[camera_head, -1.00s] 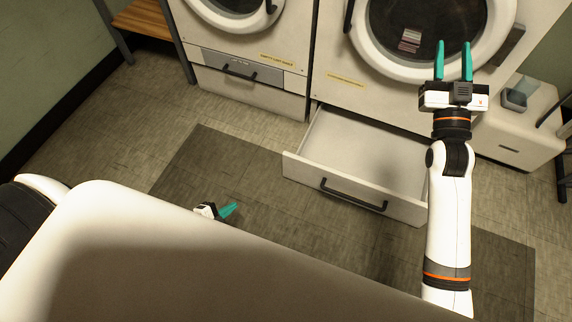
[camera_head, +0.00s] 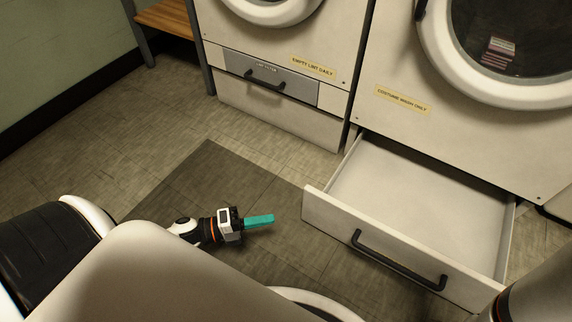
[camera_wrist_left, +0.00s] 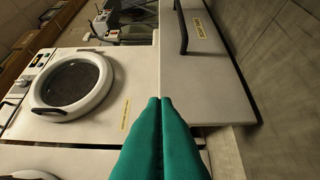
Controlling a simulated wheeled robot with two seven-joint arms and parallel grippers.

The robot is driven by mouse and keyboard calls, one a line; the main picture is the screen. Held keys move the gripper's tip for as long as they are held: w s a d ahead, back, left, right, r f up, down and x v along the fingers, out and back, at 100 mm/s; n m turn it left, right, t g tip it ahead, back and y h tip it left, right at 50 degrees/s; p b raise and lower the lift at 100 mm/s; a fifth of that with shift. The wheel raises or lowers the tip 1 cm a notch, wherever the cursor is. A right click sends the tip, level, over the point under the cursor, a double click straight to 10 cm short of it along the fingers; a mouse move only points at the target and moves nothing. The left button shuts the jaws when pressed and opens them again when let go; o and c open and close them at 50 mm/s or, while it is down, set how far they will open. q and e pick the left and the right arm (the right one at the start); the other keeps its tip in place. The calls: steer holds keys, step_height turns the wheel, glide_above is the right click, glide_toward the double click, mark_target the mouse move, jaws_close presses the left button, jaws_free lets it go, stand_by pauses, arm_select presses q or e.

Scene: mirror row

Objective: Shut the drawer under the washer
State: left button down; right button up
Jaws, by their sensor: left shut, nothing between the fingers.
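The drawer (camera_head: 340,224) under the right-hand washer (camera_head: 400,72) stands pulled out in the head view, with its empty interior showing. A black bar handle (camera_head: 400,262) is on its front panel. My left gripper (camera_head: 272,220) is left of the drawer front, low over the dark mat, apart from the drawer. Its teal fingers are shut and empty and point right toward the drawer's left end. In the left wrist view the shut fingers (camera_wrist_left: 161,100) point at machine fronts seen sideways. My right gripper is out of view; only part of that arm shows at the bottom right.
A second machine (camera_head: 275,45) with a closed lower panel stands left of the washer. A wooden bench (camera_head: 166,18) is at the back left. The dark mat (camera_head: 205,180) and the tiled floor before the left machine are clear.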

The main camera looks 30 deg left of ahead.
arm_select(q)
steer(key=b, duration=0.4)
glide_toward(322, 198)
steer(key=d, duration=0.4)
steer(key=w+b, duration=0.2)
steer(key=w, duration=0.1)
steer(key=shift+d+f, duration=0.1)
steer(key=shift+f, duration=0.2)
steer(key=shift+w+r, duration=0.15)
steer(key=shift+w, duration=0.35)
